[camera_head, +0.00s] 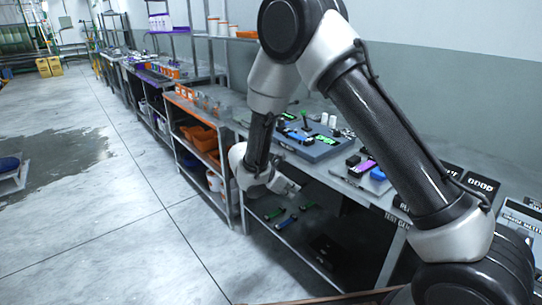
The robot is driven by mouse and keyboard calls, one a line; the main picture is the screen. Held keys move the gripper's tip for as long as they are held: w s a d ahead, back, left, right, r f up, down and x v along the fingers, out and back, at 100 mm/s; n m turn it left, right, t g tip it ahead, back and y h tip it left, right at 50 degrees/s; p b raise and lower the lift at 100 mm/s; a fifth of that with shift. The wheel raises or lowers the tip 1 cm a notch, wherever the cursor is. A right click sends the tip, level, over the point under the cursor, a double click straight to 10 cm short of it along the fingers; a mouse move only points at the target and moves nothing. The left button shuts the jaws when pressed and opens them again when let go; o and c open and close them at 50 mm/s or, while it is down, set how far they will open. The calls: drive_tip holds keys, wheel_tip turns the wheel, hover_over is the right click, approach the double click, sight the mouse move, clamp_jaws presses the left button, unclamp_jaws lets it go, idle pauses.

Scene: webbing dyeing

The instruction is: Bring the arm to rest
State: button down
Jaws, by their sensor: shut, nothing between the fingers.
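My arm rises from the lower right, bends at the top of the view and comes down to the wrist near the middle. My gripper (285,185) is small and grey at the end of the wrist. It points right, in front of the near table's front edge as I see it. It is shut and I see nothing held in it. The fingertips are small in this view.
The near table (325,178) carries a dark tray (313,151) with small coloured pieces. Its lower shelf (290,232) holds green and blue items. Orange bins (201,137) stand on the shelf unit further back.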

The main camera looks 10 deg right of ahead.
drive_tip(key=s+d+r+m+y, duration=0.4)
drive_tip(key=s+d+r+m, duration=0.6)
drive_tip(key=s+r, duration=0.4)
drive_tip(key=s+d+r+m+y, duration=0.3)
drive_tip(key=s+d+r+m, duration=0.8)
drive_tip(key=s+r+m, duration=0.2)
drive_tip(key=s+r, duration=0.2)
drive_tip(key=s, duration=0.2)
drive_tip(key=shift+d+r+y, duration=0.15)
drive_tip(key=shift+d+y, duration=0.1)
drive_tip(key=shift+y, duration=0.15)
